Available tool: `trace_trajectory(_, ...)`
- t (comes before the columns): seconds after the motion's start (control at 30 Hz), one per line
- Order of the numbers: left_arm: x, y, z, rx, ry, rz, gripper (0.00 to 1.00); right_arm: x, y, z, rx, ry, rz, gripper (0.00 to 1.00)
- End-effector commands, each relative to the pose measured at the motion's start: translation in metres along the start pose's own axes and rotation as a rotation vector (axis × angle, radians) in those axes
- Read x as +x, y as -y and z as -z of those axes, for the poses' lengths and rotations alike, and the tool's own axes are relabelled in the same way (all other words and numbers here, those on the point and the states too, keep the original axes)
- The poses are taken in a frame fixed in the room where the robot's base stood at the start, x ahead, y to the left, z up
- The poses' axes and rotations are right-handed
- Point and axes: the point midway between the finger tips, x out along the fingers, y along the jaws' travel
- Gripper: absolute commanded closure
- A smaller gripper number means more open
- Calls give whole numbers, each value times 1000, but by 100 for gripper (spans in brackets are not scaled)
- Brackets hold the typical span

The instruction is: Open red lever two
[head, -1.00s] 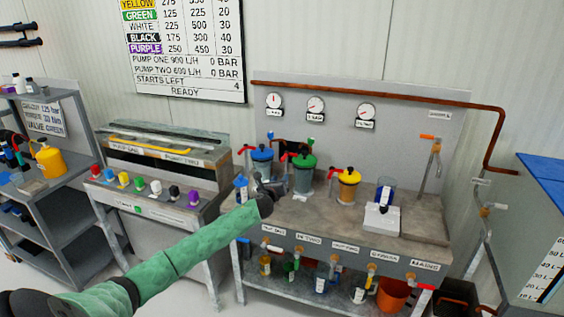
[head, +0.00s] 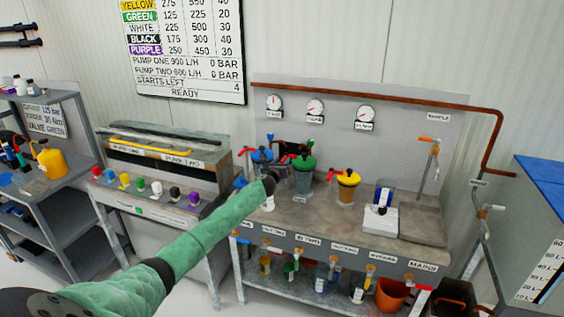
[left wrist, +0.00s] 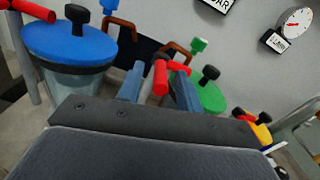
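In the head view, a red lever (head: 284,158) sits between the blue-lidded vessel (head: 262,160) and the green-lidded vessel (head: 304,174) on the bench. The left gripper (head: 274,179) is just in front of it, its fingers hard to make out there. In the left wrist view, the left gripper's (left wrist: 157,68) two blue-grey fingers stand apart, with the red lever (left wrist: 160,78) showing between them. I cannot tell whether they touch it. Another red lever (left wrist: 33,10) shows by the blue lid. My right gripper is not in view.
A yellow-lidded vessel (head: 347,186) with its own red lever (head: 332,173) stands to the right, then a white device (head: 380,218). Gauges (head: 315,107) and a copper pipe (head: 400,97) line the back panel. A panel with coloured knobs (head: 156,187) is on the left.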

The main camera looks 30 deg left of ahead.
Motion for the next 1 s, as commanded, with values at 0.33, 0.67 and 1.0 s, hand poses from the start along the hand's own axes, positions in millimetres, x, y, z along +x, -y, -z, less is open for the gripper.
trace_trajectory(0.33, 2, 0, 1, 0, -1, 0, 68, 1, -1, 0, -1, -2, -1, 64)
trace_trajectory(0.67, 2, 0, 1, 0, -1, 0, 100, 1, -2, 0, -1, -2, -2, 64)
trace_trajectory(1.0, 2, -4, 0, 4, -10, 51, 100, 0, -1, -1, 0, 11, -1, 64)
